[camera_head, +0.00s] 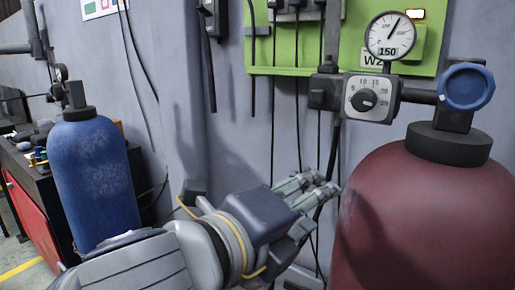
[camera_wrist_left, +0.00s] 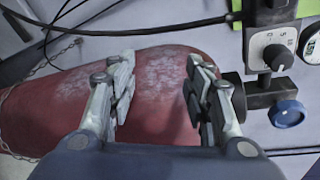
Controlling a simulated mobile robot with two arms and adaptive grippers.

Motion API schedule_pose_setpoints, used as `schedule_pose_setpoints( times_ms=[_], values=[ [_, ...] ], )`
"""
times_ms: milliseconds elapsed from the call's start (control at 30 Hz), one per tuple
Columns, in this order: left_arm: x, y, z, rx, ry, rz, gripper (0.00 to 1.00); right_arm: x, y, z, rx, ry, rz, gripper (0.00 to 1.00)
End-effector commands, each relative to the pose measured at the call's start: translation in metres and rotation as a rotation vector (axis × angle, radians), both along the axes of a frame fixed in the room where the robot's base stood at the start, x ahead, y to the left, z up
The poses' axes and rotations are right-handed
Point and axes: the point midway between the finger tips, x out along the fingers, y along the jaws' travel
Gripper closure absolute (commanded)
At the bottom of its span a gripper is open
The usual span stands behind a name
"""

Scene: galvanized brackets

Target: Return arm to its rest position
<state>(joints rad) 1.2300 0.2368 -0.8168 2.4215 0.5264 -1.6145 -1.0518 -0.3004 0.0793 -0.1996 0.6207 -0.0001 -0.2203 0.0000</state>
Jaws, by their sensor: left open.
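My left arm (camera_head: 150,262) comes in from the lower left in the head view and reaches toward the red cylinder (camera_head: 425,220). Its left gripper (camera_head: 325,184) is just left of the cylinder's shoulder in that picture. In the left wrist view, the two fingers of the gripper (camera_wrist_left: 162,78) stand apart with nothing between them. The red cylinder (camera_wrist_left: 155,90) lies behind the fingers there; I cannot tell the exact gap. My right gripper is not in view.
A regulator with a dial (camera_head: 372,97), a gauge (camera_head: 390,36) and a blue knob (camera_head: 466,87) sits by the red cylinder. Cables hang from a green panel (camera_head: 290,50) behind the gripper. A blue cylinder (camera_head: 95,180) and a red-fronted cabinet (camera_head: 35,215) stand left.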

Motion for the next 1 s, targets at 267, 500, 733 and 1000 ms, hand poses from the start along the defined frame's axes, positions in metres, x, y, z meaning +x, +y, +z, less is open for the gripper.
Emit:
schedule_pose_setpoints(
  times_ms=[267, 500, 733, 1000],
  values=[
    [0.029, 0.030, -0.072, -0.311, 0.372, 0.155, 0.54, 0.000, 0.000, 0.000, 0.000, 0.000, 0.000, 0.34],
    [0.042, 0.065, -0.149, -0.554, 0.669, 0.355, 0.54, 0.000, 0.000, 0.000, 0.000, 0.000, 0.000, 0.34],
    [0.036, 0.107, -0.236, -0.759, 0.925, 0.607, 0.54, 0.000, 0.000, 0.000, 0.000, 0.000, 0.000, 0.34],
    [-0.006, 0.164, -0.343, -0.953, 1.164, 0.977, 0.54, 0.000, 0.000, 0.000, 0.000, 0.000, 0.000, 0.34]
  ],
)
